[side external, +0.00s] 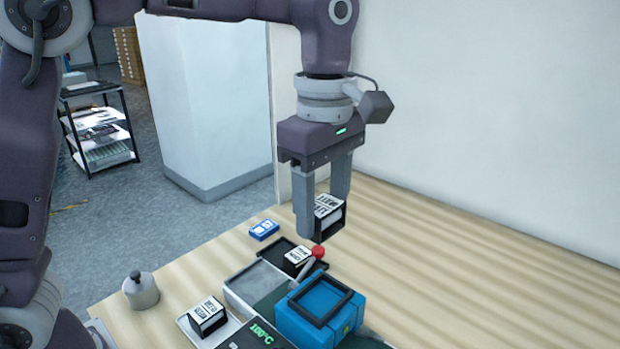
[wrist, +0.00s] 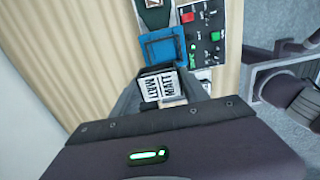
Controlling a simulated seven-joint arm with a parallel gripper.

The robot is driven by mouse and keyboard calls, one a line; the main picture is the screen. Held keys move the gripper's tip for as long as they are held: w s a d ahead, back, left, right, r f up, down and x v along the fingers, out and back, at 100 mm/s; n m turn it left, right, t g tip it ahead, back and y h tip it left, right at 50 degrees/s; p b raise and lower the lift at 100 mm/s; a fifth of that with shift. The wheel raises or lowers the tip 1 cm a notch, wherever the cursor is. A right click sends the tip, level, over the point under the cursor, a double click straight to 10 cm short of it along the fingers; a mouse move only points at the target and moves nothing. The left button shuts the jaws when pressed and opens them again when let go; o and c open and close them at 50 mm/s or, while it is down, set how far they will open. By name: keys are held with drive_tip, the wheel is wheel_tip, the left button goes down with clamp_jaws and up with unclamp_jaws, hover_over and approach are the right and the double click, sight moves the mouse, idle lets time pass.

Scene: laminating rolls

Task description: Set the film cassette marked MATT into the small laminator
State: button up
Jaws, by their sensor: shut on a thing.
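My gripper (side external: 322,214) is shut on a black film cassette (side external: 329,226) with a white label. In the wrist view the label on this cassette (wrist: 161,88) reads MATT. The cassette hangs in the air above the table, apart from everything below. The small laminator (side external: 312,325) is a blue box with a black rectangular frame around its top opening. It stands below and slightly right of the gripper in the side view, and beyond the held cassette in the wrist view (wrist: 150,52). The inside of its opening is not clear.
A second cassette (side external: 298,257) sits in a black tray, near a red-knobbed lever (side external: 318,252). A third cassette (side external: 207,313) lies on a pale tray at front left. A control panel (side external: 262,334) shows 100°C. The table's right is clear.

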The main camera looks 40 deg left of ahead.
sight(323, 238)
drive_tip(key=shift+s+d, duration=0.65)
drive_tip(key=shift+d, duration=0.05)
wheel_tip(323, 238, down, 4)
drive_tip(key=shift+f, duration=3.1)
drive_tip(key=shift+f, duration=0.95)
drive_tip(key=o, duration=2)
drive_tip(key=shift+r, duration=3.5)
